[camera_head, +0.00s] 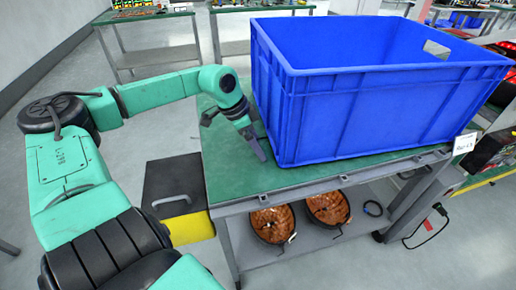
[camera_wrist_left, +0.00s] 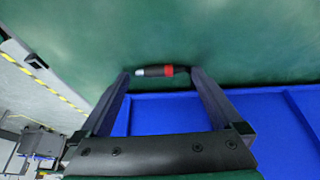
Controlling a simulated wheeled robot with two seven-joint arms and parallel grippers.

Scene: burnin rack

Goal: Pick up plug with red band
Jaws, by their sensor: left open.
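The plug with the red band (camera_wrist_left: 160,71) lies on the green table top (camera_wrist_left: 220,35), in the left wrist view. It is a short dark piece with a pale tip at its left end and a red band near its right end. My left gripper (camera_wrist_left: 155,76) is open, with its two fingertips on either side of the plug, one near each end. I cannot tell whether they touch it. In the head view my left gripper (camera_head: 258,146) points down at the table beside the blue crate, and the plug cannot be made out there. My right gripper is not in view.
A large blue crate (camera_head: 370,120) fills most of the table, right next to my left gripper. The table's green top (camera_head: 235,172) is clear in front and to the left. Bowls of brown items (camera_head: 272,224) stand on the shelf below. A yellow-and-black box (camera_head: 180,190) stands left of the table.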

